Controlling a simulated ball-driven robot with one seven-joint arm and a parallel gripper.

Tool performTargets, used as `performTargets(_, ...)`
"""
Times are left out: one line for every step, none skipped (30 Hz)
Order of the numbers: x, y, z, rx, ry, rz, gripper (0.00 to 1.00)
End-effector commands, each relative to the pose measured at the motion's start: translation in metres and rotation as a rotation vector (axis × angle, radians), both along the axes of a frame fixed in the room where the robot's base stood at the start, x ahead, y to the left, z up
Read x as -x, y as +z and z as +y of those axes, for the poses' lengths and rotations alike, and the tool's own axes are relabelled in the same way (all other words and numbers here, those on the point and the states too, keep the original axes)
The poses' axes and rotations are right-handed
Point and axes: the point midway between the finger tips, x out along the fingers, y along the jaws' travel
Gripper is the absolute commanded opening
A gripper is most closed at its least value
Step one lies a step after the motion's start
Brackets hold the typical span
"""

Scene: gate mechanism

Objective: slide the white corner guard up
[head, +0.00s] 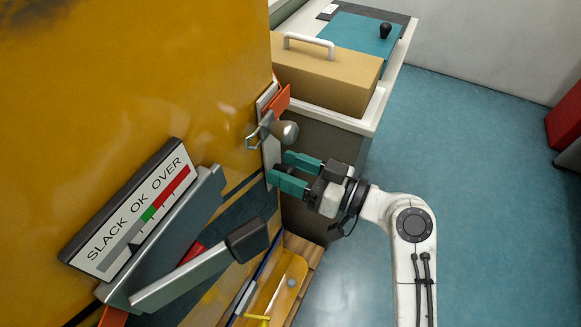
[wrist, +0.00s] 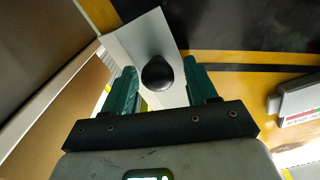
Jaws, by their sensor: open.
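An orange piece (head: 279,101) and a metal hook (head: 252,138) are near the guard's upper part. A SLACK/OK/OVER gauge (head: 135,215) and a dark-ended lever (head: 200,265) stand left. A handled tan box (head: 325,75) is behind. Blue floor (head: 480,180) is clear at right.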

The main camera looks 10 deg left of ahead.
Motion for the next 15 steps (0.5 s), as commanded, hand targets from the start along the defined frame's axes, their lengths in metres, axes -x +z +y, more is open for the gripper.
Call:
performTargets(0.000,-0.001,0.000,0.001,0.000,0.001,0.57)
performTargets(0.000,-0.001,0.000,0.001,0.000,0.001,0.57)
performTargets(0.000,-0.001,-0.001,0.001,0.000,0.001,0.57)
performTargets(0.001,-0.001,-0.002,0.001,-0.001,0.001,0.57)
performTargets(0.001,-0.001,-0.003,0.001,-0.001,0.001,0.57)
performTargets(0.002,-0.001,-0.006,0.000,-0.002,0.002,0.57)
performTargets(0.003,-0.001,-0.009,0.000,-0.002,0.002,0.57)
performTargets(0.004,-0.001,-0.013,0.000,-0.003,0.002,0.57)
performTargets(0.006,-0.001,-0.019,0.000,-0.004,0.002,0.57)
performTargets(0.008,-0.001,-0.024,0.000,-0.004,0.002,0.57)
performTargets(0.010,-0.002,-0.029,0.002,-0.004,0.002,0.57)
performTargets(0.012,-0.001,-0.037,0.000,-0.005,0.002,0.57)
performTargets(0.014,-0.002,-0.043,0.001,-0.005,0.002,0.57)
performTargets(0.016,-0.001,-0.048,0.001,-0.005,0.001,0.57)
performTargets(0.020,-0.001,-0.055,0.001,-0.004,0.000,0.57)
